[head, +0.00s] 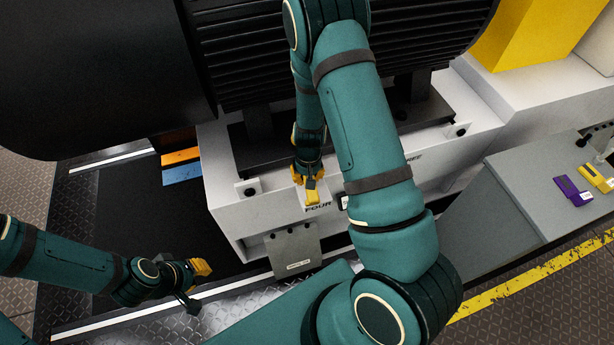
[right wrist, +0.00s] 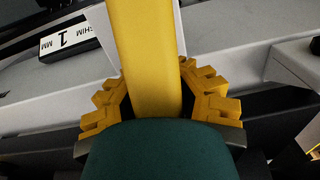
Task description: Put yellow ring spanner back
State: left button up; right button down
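My right gripper (head: 308,172) is over the pale machine base, near the lettering "FOUR". In the right wrist view its yellow fingers (right wrist: 158,95) stand on both sides of a long yellow bar and appear shut on it. The bar seems to be the yellow ring spanner (right wrist: 148,50); its far end runs out of the picture, so no ring shows. In the head view a small yellow piece (head: 313,194) shows below the fingers. My left gripper (head: 194,285) is low at the left, away from the base; its finger opening is unclear.
A grey cabinet top (head: 530,165) at the right carries a purple labelled piece (head: 573,190) and a yellow labelled piece (head: 596,178). A block marked "SHIM 1 MM" (right wrist: 68,39) lies on the base. A grey plate (head: 294,248) hangs on its front. The large dark motor (head: 260,50) stands behind.

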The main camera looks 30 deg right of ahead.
jog(key=shift+f, duration=0.3)
jog(key=c, duration=1)
grip_release()
jog(key=shift+r, duration=0.1)
